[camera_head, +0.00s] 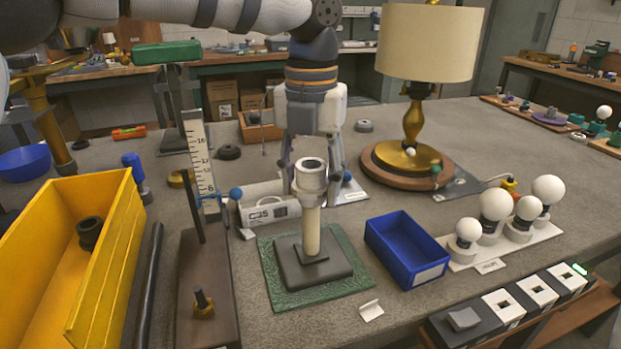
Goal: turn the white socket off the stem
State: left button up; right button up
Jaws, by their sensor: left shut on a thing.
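The white socket (311,183), a short cylinder with a dark open top, sits upright on the cream stem (312,232). The stem rises from a dark square base (333,268) on a green mat (357,279). My left gripper (314,182) comes down from above and behind, with one finger at each side of the socket, and is shut on it. The far side of the socket and part of the finger contact are hidden. My right gripper is not in view.
A blue bin (405,250) stands right of the mat. White bulbs (494,204) stand on a white strip further right. A lamp with a beige shade (430,42) stands behind. A yellow bin (75,270) and an upright gauge (200,160) stand at left.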

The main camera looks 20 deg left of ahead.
pick_arm(q)
jog(key=n, duration=0.4)
jog(key=shift+n, duration=0.4)
jog(key=n, duration=0.4)
jog(key=shift+d+n, duration=0.1)
jog(key=shift+n, duration=0.3)
jog(key=n, duration=0.4)
jog(key=shift+n, duration=0.4)
jog(key=n, duration=0.4)
jog(key=shift+w+r, duration=0.1)
jog(key=o, duration=0.5)
jog(key=shift+n, duration=0.5)
jog(key=c, duration=0.5)
jog(key=shift+r, duration=0.25)
jog(key=shift+r, duration=0.35)
